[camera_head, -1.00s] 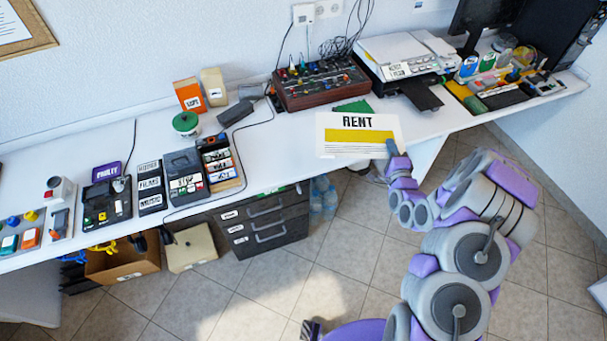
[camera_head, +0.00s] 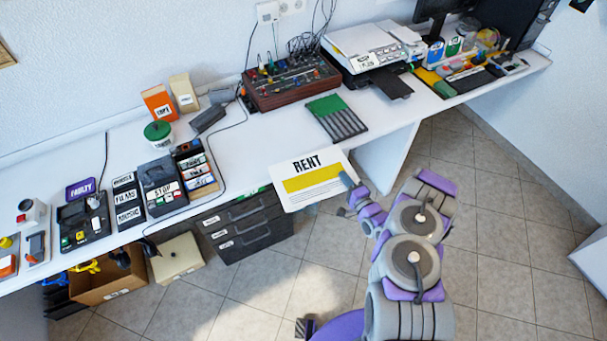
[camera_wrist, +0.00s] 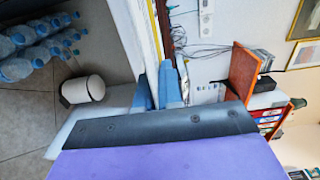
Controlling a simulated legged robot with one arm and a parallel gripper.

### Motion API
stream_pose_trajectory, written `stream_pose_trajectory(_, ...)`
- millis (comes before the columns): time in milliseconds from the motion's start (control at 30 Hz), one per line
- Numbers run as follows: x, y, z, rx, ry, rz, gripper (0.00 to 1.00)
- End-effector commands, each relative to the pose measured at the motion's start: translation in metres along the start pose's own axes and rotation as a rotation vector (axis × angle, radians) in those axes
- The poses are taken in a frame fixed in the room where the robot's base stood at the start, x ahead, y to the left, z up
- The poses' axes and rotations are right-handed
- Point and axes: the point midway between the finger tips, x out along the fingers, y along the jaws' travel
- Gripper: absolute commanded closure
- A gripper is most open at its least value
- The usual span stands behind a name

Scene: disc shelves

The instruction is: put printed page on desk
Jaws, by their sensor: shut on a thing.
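The printed page (camera_head: 306,185) is white with a yellow band and the word RENT. My gripper (camera_head: 349,183) is shut on its right edge in the head view. The page is held nearly flat and overlaps the front edge of the white desk (camera_head: 248,150) in the picture; I cannot tell whether it touches the desk. In the wrist view my gripper's blue fingers (camera_wrist: 170,88) are close together, and the page is hard to make out there.
A green and grey slotted tray (camera_head: 336,118) lies on the desk behind the page. The printer (camera_head: 365,50) and a control box with knobs (camera_head: 290,85) stand at the back. Dark drawers (camera_head: 245,222) are under the desk.

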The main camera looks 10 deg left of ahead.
Motion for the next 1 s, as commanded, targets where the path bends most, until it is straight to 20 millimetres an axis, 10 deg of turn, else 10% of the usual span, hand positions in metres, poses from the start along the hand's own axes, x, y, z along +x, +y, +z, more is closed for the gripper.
stream_pose_trajectory(600,0.089,0.01,0.067,-0.001,-0.003,-0.008,1.0)
stream_pose_trajectory(1000,0.102,0.028,0.079,0.001,-0.002,0.0,1.0)
